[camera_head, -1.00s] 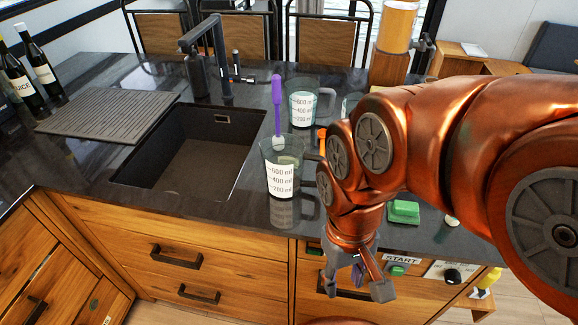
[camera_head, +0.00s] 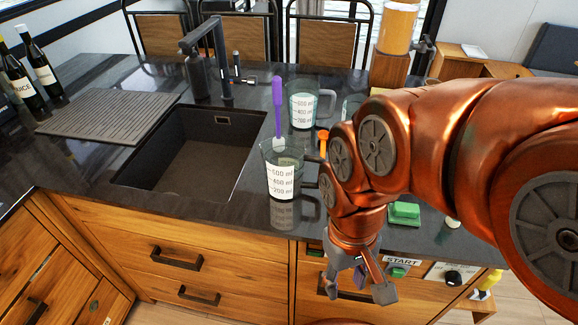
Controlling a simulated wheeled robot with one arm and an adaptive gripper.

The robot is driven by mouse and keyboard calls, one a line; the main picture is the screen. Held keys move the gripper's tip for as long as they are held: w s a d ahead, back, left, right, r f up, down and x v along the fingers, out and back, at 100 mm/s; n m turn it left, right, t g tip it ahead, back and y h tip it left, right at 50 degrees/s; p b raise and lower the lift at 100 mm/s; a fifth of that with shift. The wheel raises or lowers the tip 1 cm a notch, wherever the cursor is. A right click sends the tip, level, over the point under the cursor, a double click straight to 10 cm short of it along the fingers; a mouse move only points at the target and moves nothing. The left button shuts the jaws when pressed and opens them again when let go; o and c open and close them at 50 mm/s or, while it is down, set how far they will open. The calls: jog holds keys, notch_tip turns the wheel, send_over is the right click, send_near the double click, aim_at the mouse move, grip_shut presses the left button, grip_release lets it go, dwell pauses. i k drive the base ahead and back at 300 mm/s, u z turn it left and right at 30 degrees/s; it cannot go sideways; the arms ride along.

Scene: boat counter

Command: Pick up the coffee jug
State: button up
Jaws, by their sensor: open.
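Two clear jugs with millilitre scales and side handles stand upright on the dark counter. The near jug (camera_head: 281,181) stands right of the sink, with a purple-handled utensil (camera_head: 277,95) upright in or just behind it. The far jug (camera_head: 303,105) stands behind it. I cannot tell which is the coffee jug. My gripper (camera_head: 358,287) is open and empty, pointing down in front of the drawers, below the counter top and to the right of the near jug. My arm hides part of the counter to the right of the jugs.
The sink (camera_head: 185,160) and black tap (camera_head: 210,60) lie left of the jugs. An orange-topped thing (camera_head: 323,140) stands close by on the right. A green block (camera_head: 404,213) is near the front edge, above a START label (camera_head: 401,261). Two bottles (camera_head: 40,70) stand far left.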

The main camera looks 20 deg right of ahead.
aim_at(284, 157)
jog(key=z, duration=3.4)
jog(key=k, duration=1.8)
jog(key=u, duration=1.95)
jog(key=i, duration=0.55)
jog(key=u, duration=0.05)
